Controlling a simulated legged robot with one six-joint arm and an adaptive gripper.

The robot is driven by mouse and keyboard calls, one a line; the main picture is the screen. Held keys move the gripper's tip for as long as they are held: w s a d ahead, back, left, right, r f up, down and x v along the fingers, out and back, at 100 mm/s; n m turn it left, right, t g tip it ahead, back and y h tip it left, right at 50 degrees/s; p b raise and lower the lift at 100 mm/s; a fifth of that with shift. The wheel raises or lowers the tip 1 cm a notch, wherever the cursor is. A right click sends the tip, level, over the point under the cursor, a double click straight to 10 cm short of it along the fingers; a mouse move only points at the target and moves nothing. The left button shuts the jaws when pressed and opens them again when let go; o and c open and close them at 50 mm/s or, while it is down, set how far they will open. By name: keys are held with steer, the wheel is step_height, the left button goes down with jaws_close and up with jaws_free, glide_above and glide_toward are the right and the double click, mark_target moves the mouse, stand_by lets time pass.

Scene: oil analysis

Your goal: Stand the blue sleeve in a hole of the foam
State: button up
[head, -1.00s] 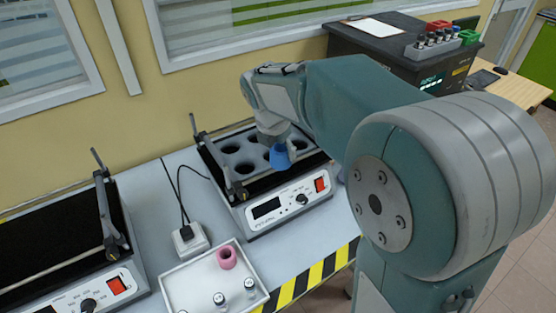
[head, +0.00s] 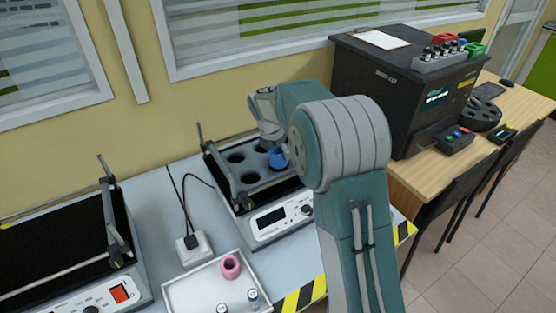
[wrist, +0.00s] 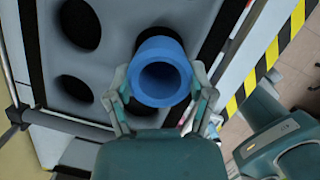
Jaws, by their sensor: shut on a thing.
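The blue sleeve (wrist: 160,72) is held between the two fingers of my gripper (wrist: 161,95) in the wrist view, its open end facing the camera. In the head view the sleeve (head: 277,158) shows over the right part of the grey foam (head: 252,176), next to my arm. The foam has several round dark holes and also shows in the wrist view (wrist: 105,72), behind the sleeve. Whether the sleeve's far end is in a hole or above the foam is hidden. My gripper is shut on the sleeve.
A white tray (head: 193,291) with a pink sleeve (head: 230,267) and small vials stands in front. A second black-topped device (head: 50,240) is at the left. A dark box (head: 385,95) with a vial rack on top stands at the right. A white plug block (head: 194,248) lies between the devices.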

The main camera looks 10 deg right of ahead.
mark_target(278, 160)
steer(key=shift+a+x, duration=0.2)
steer(key=shift+x, duration=0.7)
steer(key=shift+a+x, duration=0.15)
steer(key=shift+x, duration=0.7)
steer(key=shift+s+f, duration=0.1)
steer(key=shift+f, duration=0.1)
steer(key=o, duration=0.7)
